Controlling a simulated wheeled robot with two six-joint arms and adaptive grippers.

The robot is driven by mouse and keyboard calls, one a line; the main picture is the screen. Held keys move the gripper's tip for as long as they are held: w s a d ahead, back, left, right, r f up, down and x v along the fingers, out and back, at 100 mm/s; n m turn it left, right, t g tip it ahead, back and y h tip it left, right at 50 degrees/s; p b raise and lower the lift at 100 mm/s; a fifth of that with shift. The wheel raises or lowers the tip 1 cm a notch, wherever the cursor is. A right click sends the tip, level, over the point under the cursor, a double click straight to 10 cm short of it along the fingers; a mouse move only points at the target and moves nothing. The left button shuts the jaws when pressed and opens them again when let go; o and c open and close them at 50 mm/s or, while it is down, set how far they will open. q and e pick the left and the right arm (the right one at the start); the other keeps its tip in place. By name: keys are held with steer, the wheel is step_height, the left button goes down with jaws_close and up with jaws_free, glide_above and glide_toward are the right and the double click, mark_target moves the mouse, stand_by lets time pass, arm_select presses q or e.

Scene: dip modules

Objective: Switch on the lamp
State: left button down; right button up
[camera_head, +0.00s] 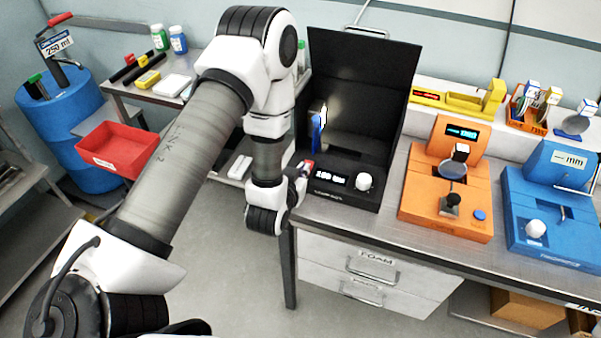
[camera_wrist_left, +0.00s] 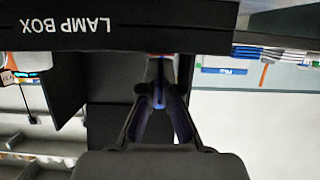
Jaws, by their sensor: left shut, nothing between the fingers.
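The black lamp box (camera_head: 364,75) stands open on the bench, its tall back panel raised. Its front has a lit display (camera_head: 331,175) and a white knob (camera_head: 364,181). Inside, a bright pale upright strip (camera_head: 323,114) shows beside a blue piece (camera_head: 316,135), with a faint glow behind. In the left wrist view the shut, empty fingers (camera_wrist_left: 159,88) point at the box's edge, beside the upside-down label LAMP BOX (camera_wrist_left: 65,25). Contact cannot be told.
An orange device (camera_head: 420,190) and a blue device (camera_head: 540,215) stand on the bench to the right. A yellow gauge (camera_head: 465,103) lies behind. Drawers (camera_head: 375,270) are below the bench front. A red bin (camera_head: 113,148) and blue barrel (camera_head: 70,105) are at left.

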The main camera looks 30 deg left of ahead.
arm_select(q)
steer(key=shift+s+r, duration=0.2)
steer(key=shift+r, duration=0.05)
steer(key=shift+w+r+p, duration=0.2)
steer(key=shift+w+p, duration=0.2)
steer(key=shift+s+r, duration=0.15)
steer(key=shift+r, duration=0.3)
steer(key=shift+s, duration=0.1)
